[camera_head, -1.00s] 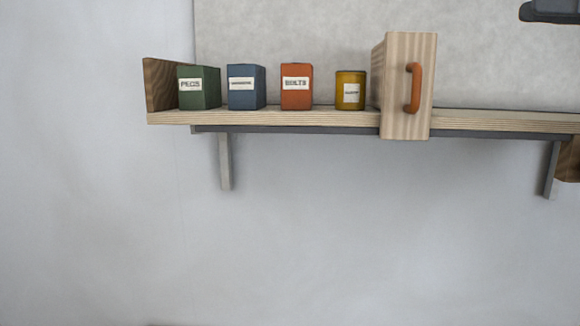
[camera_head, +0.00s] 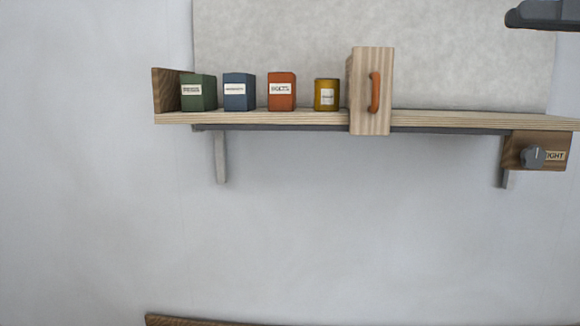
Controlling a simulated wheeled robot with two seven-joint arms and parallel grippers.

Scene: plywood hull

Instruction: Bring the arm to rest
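Part of my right gripper (camera_head: 545,14) shows as a dark grey shape at the top right corner, cut off by the picture's edge. Its fingertips cannot be made out, so I cannot tell whether it is open or shut. It is above and to the right of the wooden shelf (camera_head: 460,120), apart from it in the picture. My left gripper is not in view.
On the shelf stand a green box (camera_head: 199,92), a blue box (camera_head: 239,92), a red box (camera_head: 282,91), a yellow tin (camera_head: 327,95) and a wooden block with an orange handle (camera_head: 357,90). A knob box (camera_head: 520,150) hangs at right. A wooden edge (camera_head: 215,321) shows below.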

